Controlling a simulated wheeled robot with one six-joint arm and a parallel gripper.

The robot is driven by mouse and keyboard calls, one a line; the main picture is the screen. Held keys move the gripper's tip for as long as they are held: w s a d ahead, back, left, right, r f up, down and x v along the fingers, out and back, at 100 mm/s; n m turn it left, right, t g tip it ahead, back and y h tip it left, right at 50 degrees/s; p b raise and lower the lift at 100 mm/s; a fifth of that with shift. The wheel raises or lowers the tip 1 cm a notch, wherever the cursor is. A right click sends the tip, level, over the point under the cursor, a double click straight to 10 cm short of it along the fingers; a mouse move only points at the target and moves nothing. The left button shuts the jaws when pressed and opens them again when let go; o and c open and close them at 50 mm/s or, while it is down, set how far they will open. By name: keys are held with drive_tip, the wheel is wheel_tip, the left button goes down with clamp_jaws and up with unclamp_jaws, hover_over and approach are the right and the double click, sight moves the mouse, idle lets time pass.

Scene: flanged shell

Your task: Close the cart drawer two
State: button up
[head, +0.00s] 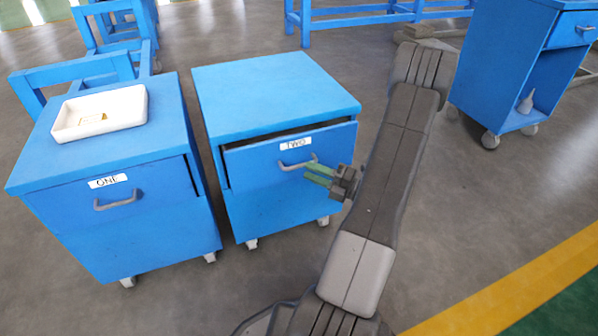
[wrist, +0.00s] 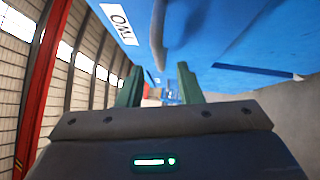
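The blue cart labelled TWO (head: 270,95) stands in the middle of the head view. Its drawer two (head: 262,168) stands slightly out, with a dark gap under the cart top. The grey handle (head: 297,165) is on the drawer front, and it also shows in the wrist view (wrist: 158,40). The TWO label (wrist: 119,22) shows there too. My gripper (head: 318,173) is at the right end of the handle, its green fingers pointing left. In the wrist view my gripper (wrist: 159,85) has its fingers apart with nothing between them. Contact with the handle cannot be told.
A blue cart labelled ONE (head: 120,215) stands close on the left, with a white tray (head: 70,134) on top. Another blue cart (head: 505,60) with an open shelf stands at the right. Blue frames are behind.

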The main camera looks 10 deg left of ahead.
sight(298, 166)
drive_tip(key=b+x, duration=0.1)
drive_tip(key=x, duration=0.4)
drive_tip(key=shift+d, duration=0.1)
clamp_jaws()
